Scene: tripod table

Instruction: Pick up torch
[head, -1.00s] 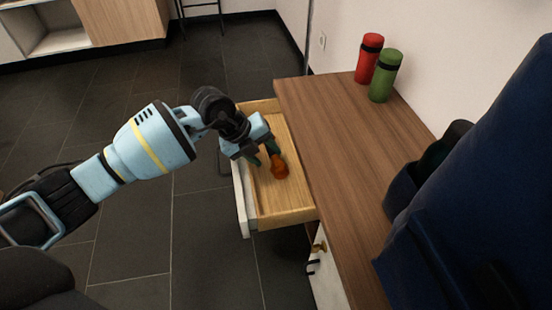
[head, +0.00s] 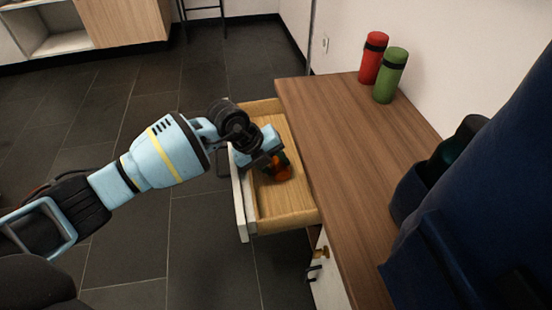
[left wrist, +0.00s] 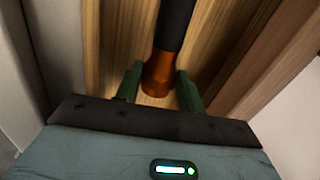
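The torch (head: 283,173) lies in the open drawer (head: 290,218). In the left wrist view the torch (left wrist: 158,75) shows an orange-brown end towards my gripper and a black body leading away. My left gripper (head: 272,165) is down in the drawer over the torch. In the left wrist view the green fingers of my left gripper (left wrist: 159,88) stand on either side of the orange end, very close to it. I see no firm contact. My right gripper is not in view.
The wooden tabletop (head: 335,150) borders the drawer on the right. A red bottle (head: 373,58) and a green bottle (head: 390,75) stand at its far end. A large dark blue item (head: 475,210), perhaps a bag, fills the right side. Dark floor tiles (head: 110,240) lie left of the drawer.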

